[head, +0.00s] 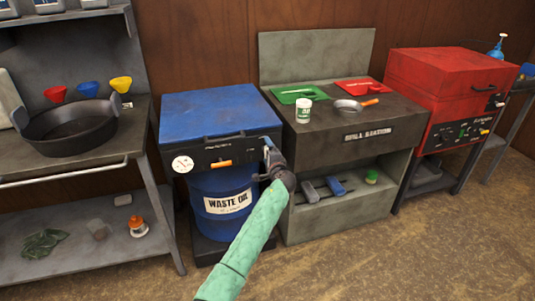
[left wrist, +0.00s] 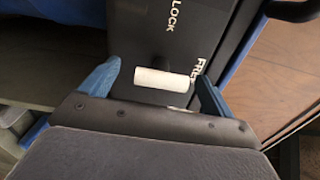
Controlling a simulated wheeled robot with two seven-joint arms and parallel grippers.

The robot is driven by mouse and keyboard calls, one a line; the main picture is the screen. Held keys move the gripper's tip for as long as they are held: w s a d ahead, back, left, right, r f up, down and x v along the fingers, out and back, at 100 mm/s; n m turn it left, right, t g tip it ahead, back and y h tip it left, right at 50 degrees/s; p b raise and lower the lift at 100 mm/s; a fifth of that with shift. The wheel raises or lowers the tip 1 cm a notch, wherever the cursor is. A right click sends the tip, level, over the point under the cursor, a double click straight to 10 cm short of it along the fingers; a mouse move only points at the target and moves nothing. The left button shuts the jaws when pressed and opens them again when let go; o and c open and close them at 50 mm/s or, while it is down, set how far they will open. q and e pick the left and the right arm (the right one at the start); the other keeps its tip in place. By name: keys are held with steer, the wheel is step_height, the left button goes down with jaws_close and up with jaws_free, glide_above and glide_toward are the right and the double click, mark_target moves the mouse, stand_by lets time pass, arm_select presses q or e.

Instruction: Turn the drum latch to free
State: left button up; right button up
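The blue waste oil drum (head: 222,192) stands under a blue lid (head: 215,112). A black latch panel (head: 205,153) is on the front, with an orange bar (head: 221,163) low on it. My left gripper (head: 268,146) is at the panel's right end, right of the orange bar. In the left wrist view, my left gripper's blue fingers (left wrist: 158,76) are spread apart. A white bar (left wrist: 162,80) shows between them with gaps at both ends, before a black face marked LOCK and FREE. I cannot tell whether it is the orange bar. My right gripper is out of view.
A round white label (head: 182,164) is at the panel's left end. The grey spill station (head: 345,125) stands close on the right, with brushes on its lower shelf. A workbench (head: 90,155) with a black pan (head: 70,125) is on the left. Floor is clear in front.

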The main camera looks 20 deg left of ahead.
arm_select(q)
steer(key=shift+s, duration=0.1)
steer(key=v, duration=0.7)
steer(key=shift+s+d+b, duration=0.2)
steer(key=shift+d+b, duration=0.05)
steer(key=shift+b, duration=0.2)
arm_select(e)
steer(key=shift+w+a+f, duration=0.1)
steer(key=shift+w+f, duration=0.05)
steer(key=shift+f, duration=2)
